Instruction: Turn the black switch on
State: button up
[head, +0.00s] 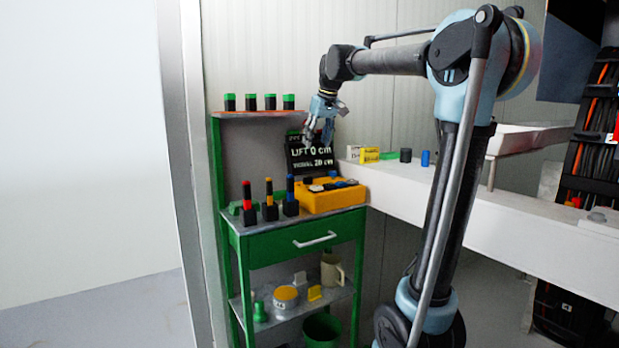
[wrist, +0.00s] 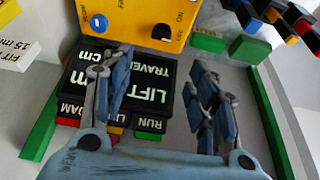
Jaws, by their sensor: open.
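The yellow box (head: 334,200) sits on the green bench, with dark parts on its top too small to tell apart in the head view. In the wrist view the yellow box (wrist: 130,12) is upside down at the top edge, with a black switch (wrist: 162,33) beside OFF and ON lettering and a blue knob (wrist: 97,23) to its left. I cannot tell which position the switch is in. My gripper (head: 322,132) is above and behind the box, apart from it. In the wrist view my gripper (wrist: 163,65) is open, with nothing between its fingers.
A black LIFT sign (head: 310,157) stands behind the box. Black posts with red (head: 248,205), yellow (head: 270,203) and blue (head: 291,200) tops stand left of it. A white counter (head: 480,215) with small boxes is at right. Green-topped pieces (head: 250,102) line the upper shelf.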

aim_at(308, 180)
jog(key=x, duration=1.5)
jog(key=shift+f, duration=0.15)
jog(key=shift+c, duration=0.3)
jog(key=c, duration=1)
